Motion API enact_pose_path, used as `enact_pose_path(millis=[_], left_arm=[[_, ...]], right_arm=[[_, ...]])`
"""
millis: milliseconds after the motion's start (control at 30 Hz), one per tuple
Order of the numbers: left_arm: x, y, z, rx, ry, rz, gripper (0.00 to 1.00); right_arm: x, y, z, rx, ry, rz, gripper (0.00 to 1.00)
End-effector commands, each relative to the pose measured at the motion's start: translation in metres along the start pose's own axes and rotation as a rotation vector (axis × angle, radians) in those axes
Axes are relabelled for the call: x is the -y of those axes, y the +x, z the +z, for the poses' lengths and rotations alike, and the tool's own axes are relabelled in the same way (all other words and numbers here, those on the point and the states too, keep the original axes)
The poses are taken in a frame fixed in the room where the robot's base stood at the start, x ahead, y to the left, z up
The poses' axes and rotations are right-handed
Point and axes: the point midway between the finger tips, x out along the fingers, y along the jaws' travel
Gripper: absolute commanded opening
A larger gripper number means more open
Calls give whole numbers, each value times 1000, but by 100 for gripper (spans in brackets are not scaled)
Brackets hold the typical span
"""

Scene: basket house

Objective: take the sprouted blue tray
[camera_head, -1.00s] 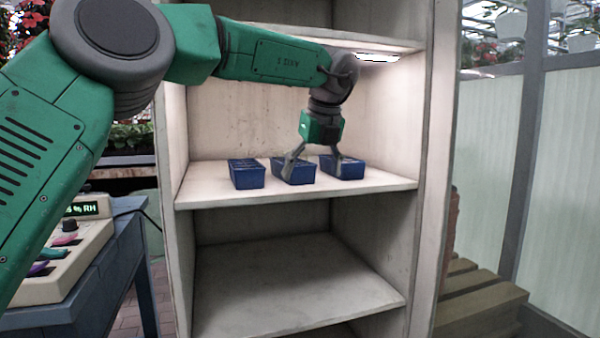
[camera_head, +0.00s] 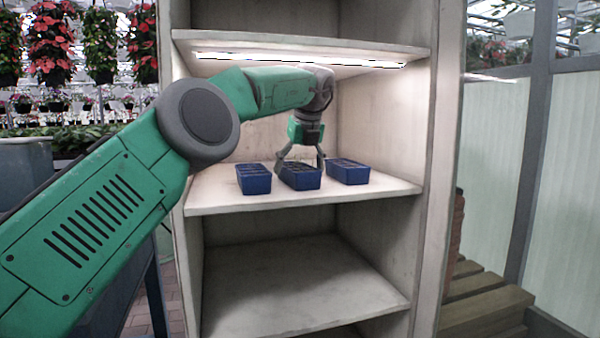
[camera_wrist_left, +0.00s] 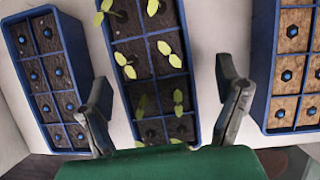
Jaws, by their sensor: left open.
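In the left wrist view, the sprouted blue tray (camera_wrist_left: 150,50) has dark soil cells with pale green seedlings. In the head view it is the middle tray (camera_head: 301,181) on the lit shelf; its sprouts are too small to make out there. My left gripper (camera_head: 301,160) is open above the middle tray. In the wrist view its fingers (camera_wrist_left: 163,75) stand on either side of the sprouted tray, with nothing clasped. Whether a finger touches the tray is unclear. My right gripper is out of view.
Two other blue trays stand close by, one left (camera_head: 254,181) and one right (camera_head: 347,172). In the wrist view, both side trays (camera_wrist_left: 52,70) (camera_wrist_left: 297,70) hold blue pegs and no sprouts. Cabinet walls and an upper shelf (camera_head: 300,44) enclose the space. The lower shelf (camera_head: 300,285) is empty.

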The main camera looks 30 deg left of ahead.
Motion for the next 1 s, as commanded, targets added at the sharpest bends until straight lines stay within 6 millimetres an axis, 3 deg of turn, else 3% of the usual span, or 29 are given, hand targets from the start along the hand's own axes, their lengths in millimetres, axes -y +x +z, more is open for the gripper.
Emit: enact_pose_path(millis=[67, 333, 500, 1000], left_arm=[[0, 11, -3, -1, 2, 2, 84], [0, 11, -2, -1, 2, 1, 84], [1, 10, -3, 0, 2, 1, 25], [-2, 8, 1, -1, 1, 0, 23]], right_arm=[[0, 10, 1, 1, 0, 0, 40], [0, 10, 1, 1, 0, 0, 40], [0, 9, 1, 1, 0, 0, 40], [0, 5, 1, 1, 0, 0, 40]])
